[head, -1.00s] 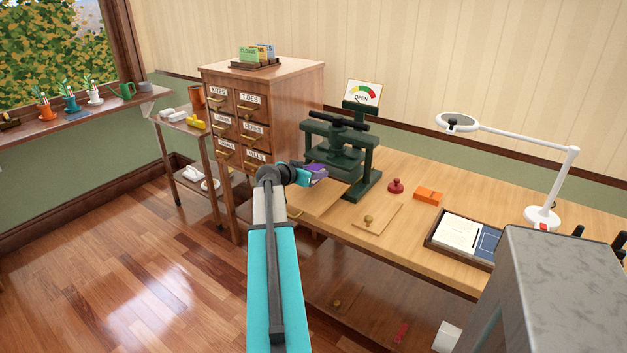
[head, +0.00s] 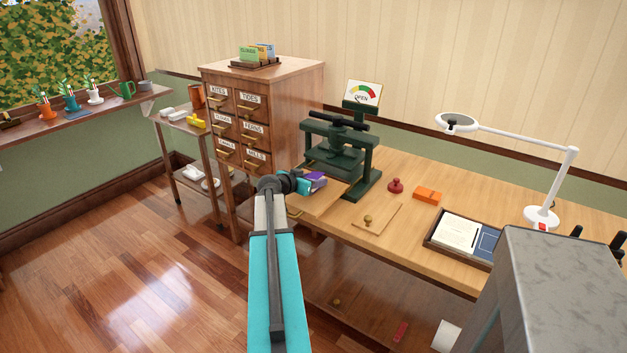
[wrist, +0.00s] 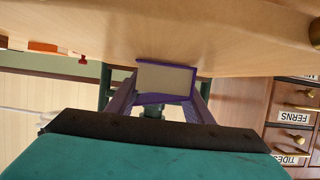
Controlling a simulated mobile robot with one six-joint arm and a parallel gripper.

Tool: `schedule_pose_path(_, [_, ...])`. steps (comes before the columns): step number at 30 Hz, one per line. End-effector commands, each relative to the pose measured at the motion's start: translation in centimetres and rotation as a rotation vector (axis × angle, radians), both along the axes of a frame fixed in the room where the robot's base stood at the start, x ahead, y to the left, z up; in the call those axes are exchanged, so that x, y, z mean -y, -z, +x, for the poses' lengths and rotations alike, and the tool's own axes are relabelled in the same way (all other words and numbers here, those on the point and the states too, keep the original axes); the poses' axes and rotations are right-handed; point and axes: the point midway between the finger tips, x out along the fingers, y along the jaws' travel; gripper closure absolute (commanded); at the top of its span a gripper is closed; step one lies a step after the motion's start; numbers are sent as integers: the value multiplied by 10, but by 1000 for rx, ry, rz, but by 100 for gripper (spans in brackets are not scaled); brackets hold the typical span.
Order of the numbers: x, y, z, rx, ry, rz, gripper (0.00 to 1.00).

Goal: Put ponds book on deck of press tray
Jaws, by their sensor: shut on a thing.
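A purple book (head: 316,180) with cream pages is held at the end of my arm, in front of the green press (head: 343,150). In the wrist view the book (wrist: 165,79) sits between the fingers, page edges toward the camera. My gripper (head: 302,183) is shut on it. The book's title cannot be read. The press bed (head: 328,166) shows just behind the book, partly hidden by it and the press frame. I cannot clearly tell the tray deck from the wooden bench top, or whether the book touches anything.
The card cabinet (head: 262,115) stands left of the press. On the bench (head: 450,185) are a red stamp (head: 395,186), an orange block (head: 427,194), a panel with a brass knob (head: 368,219), a paper tray (head: 463,240) and a white lamp (head: 542,215). Open floor lies left.

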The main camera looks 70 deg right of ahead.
Motion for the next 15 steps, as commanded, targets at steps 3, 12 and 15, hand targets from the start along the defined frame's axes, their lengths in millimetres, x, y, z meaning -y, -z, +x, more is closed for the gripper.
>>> schedule_pose_path(3, [0, 0, 0, 0, 0, -1, 78])
schedule_pose_path(12, [0, 3, 0, 0, 0, 0, 78])
schedule_pose_path(15, [0, 2, 0, 0, 0, 0, 40])
